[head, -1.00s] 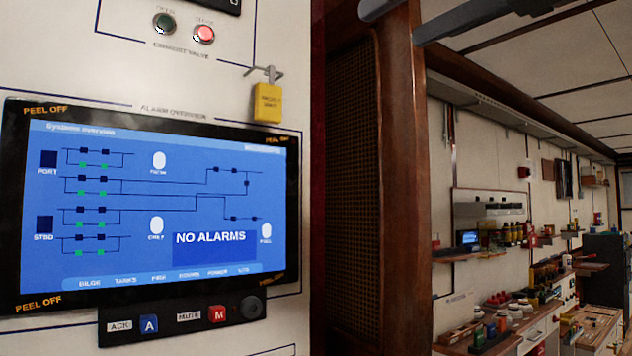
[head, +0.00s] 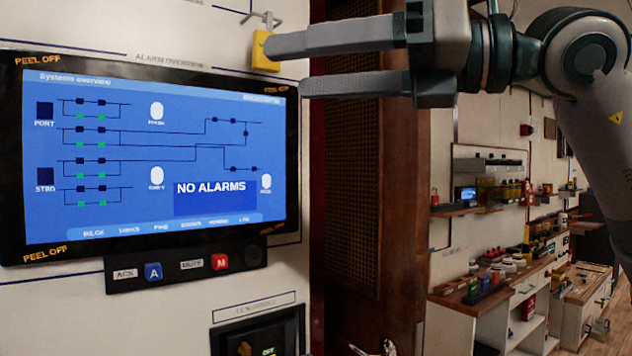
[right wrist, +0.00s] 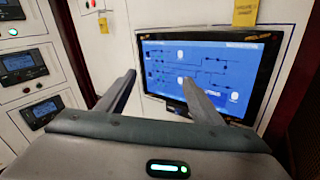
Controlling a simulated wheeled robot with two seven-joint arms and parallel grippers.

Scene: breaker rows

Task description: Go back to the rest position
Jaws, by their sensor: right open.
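My right gripper (head: 285,64) is open in the head view, its two grey fingers pointing left at the upper right corner of the alarm screen. Nothing shows between the fingers. The upper finger overlaps the yellow padlock tag (head: 262,50) in the picture; whether it touches cannot be told. In the right wrist view, the gripper's fingers (right wrist: 165,100) are spread apart and point toward the panel. The screen (head: 150,160) reads "NO ALARMS"; it also shows in the right wrist view (right wrist: 200,68). My left gripper is out of view.
Blue "A" (head: 153,272) and red "M" (head: 221,262) buttons sit below the screen. A breaker-like switch box (head: 258,335) is lower down. A brown wooden post (head: 400,220) stands right of the panel. A cluttered workbench (head: 480,297) is further back at the right.

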